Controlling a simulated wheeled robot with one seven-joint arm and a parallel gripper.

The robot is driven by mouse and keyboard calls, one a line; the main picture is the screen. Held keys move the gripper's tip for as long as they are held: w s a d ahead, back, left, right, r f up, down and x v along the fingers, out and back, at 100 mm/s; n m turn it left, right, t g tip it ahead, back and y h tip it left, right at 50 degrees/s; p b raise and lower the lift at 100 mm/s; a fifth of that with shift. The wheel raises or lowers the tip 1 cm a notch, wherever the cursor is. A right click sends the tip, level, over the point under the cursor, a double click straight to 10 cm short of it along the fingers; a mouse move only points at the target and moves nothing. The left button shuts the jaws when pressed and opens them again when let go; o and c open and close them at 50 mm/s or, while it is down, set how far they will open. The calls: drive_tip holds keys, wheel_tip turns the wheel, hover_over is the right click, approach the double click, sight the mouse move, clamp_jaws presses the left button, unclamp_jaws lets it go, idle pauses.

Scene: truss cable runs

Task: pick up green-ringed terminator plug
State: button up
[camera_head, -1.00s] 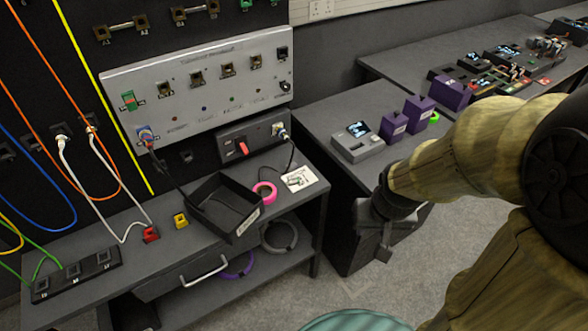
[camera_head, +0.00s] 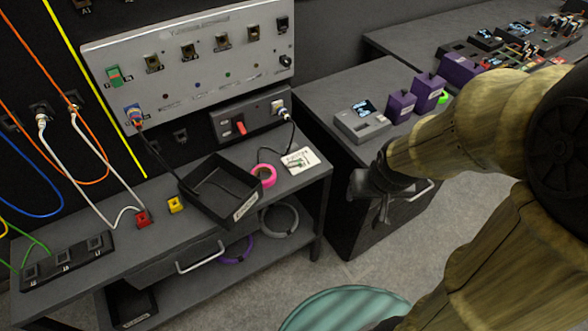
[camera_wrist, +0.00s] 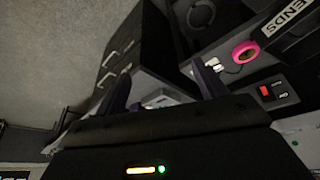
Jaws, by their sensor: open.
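A small plug-like piece with green on it (camera_head: 297,163) lies on a white card at the right end of the near bench; it is too small to make out a ring. The card area also shows in the wrist view, where the piece is not clear. My gripper (camera_head: 372,195) hangs to the right of the bench end, in front of the second bench's cabinet, apart from the card. In the wrist view my gripper (camera_wrist: 162,90) has its two dark fingers spread, with nothing held between them.
A pink tape roll (camera_head: 264,175) and black tray (camera_head: 222,190) sit left of the card. A grey patch panel (camera_head: 190,60) stands behind. A grey device (camera_head: 360,122) and purple boxes (camera_head: 401,106) stand on the second bench. Open floor lies between bench and my arm.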

drive_tip(key=w+a+f+n+t+y+b, duration=0.4)
drive_tip(key=w+a+f+t+b, duration=0.4)
drive_tip(key=b, duration=1.5)
wheel_tip(320, 180, down, 5)
drive_tip(key=w+a+y, duration=0.1)
drive_tip(key=w+a, duration=0.1)
drive_tip(key=shift+w+a+f+t, duration=0.15)
drive_tip(key=shift+a+t, duration=0.15)
drive_tip(key=shift+a, duration=0.05)
drive_tip(key=shift+w, duration=0.1)
drive_tip(key=p, duration=0.6)
approach(293, 164)
drive_tip(key=w, duration=0.2)
drive_tip(key=w+f, duration=0.1)
drive_tip(key=w, duration=0.1)
drive_tip(key=shift+a, duration=0.2)
